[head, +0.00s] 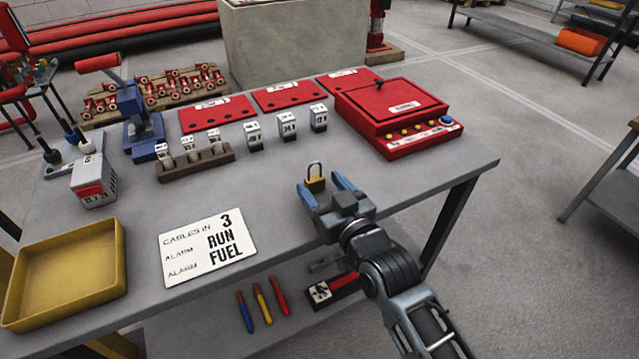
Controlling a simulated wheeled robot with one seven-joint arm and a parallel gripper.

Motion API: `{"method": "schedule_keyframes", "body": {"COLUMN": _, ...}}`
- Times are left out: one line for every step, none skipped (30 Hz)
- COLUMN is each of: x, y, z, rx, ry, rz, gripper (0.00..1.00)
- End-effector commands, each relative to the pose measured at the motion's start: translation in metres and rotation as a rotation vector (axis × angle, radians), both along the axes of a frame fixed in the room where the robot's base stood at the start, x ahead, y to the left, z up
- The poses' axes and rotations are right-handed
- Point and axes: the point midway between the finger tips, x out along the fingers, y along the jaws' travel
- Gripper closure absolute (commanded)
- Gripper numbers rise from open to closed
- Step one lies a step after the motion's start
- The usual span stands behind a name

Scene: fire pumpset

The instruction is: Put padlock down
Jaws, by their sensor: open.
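The padlock (315,184) has a brass-yellow body and a dark shackle pointing up. It appears to stand upright on the grey table top (275,205), right of the table's middle. My gripper (323,188) is open, with its two blue fingers on either side of the padlock. The padlock shows at the fingertips, and I cannot tell whether a finger touches it. The lower part of the padlock is close to the fingers, so its contact with the table is hard to see.
A red control box (397,105) stands behind right. Small labelled blocks (287,124) and red plates (290,95) lie behind. A white sign (208,246) and a yellow tray (65,272) are to the left. Table between sign and blocks is clear.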

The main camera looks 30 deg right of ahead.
Motion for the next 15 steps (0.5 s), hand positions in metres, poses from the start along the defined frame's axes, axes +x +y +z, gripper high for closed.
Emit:
{"method": "schedule_keyframes", "body": {"x": -0.01, "y": 0.0, "z": -0.001, "rx": 0.0, "ry": 0.002, "rz": 0.001, "gripper": 0.32}}
{"method": "schedule_keyframes", "body": {"x": -0.016, "y": 0.001, "z": -0.001, "rx": -0.001, "ry": 0.003, "rz": 0.001, "gripper": 0.32}}
{"method": "schedule_keyframes", "body": {"x": -0.024, "y": 0.001, "z": 0.0, "rx": -0.001, "ry": 0.002, "rz": 0.002, "gripper": 0.32}}
{"method": "schedule_keyframes", "body": {"x": -0.031, "y": 0.001, "z": -0.001, "rx": -0.001, "ry": 0.003, "rz": 0.002, "gripper": 0.32}}
{"method": "schedule_keyframes", "body": {"x": -0.037, "y": 0.001, "z": 0.0, "rx": -0.002, "ry": 0.002, "rz": 0.001, "gripper": 0.32}}
{"method": "schedule_keyframes", "body": {"x": -0.045, "y": 0.001, "z": 0.001, "rx": -0.002, "ry": 0.002, "rz": 0.001, "gripper": 0.32}}
{"method": "schedule_keyframes", "body": {"x": -0.051, "y": 0.0, "z": 0.001, "rx": -0.002, "ry": 0.002, "rz": 0.001, "gripper": 0.32}}
{"method": "schedule_keyframes", "body": {"x": -0.057, "y": 0.0, "z": 0.001, "rx": -0.002, "ry": 0.002, "rz": 0.0, "gripper": 0.32}}
{"method": "schedule_keyframes", "body": {"x": -0.064, "y": 0.0, "z": 0.002, "rx": -0.002, "ry": 0.002, "rz": 0.001, "gripper": 0.32}}
{"method": "schedule_keyframes", "body": {"x": -0.069, "y": 0.001, "z": 0.002, "rx": -0.002, "ry": 0.001, "rz": 0.001, "gripper": 0.32}}
{"method": "schedule_keyframes", "body": {"x": -0.074, "y": 0.001, "z": 0.002, "rx": -0.002, "ry": 0.002, "rz": 0.001, "gripper": 0.32}}
{"method": "schedule_keyframes", "body": {"x": -0.08, "y": 0.001, "z": 0.003, "rx": -0.002, "ry": 0.001, "rz": 0.001, "gripper": 0.32}}
{"method": "schedule_keyframes", "body": {"x": -0.084, "y": 0.001, "z": 0.003, "rx": -0.001, "ry": 0.002, "rz": 0.001, "gripper": 0.32}}
{"method": "schedule_keyframes", "body": {"x": -0.088, "y": 0.001, "z": 0.003, "rx": -0.001, "ry": 0.003, "rz": 0.001, "gripper": 0.32}}
{"method": "schedule_keyframes", "body": {"x": -0.092, "y": 0.001, "z": 0.004, "rx": -0.001, "ry": 0.001, "rz": 0.001, "gripper": 0.32}}
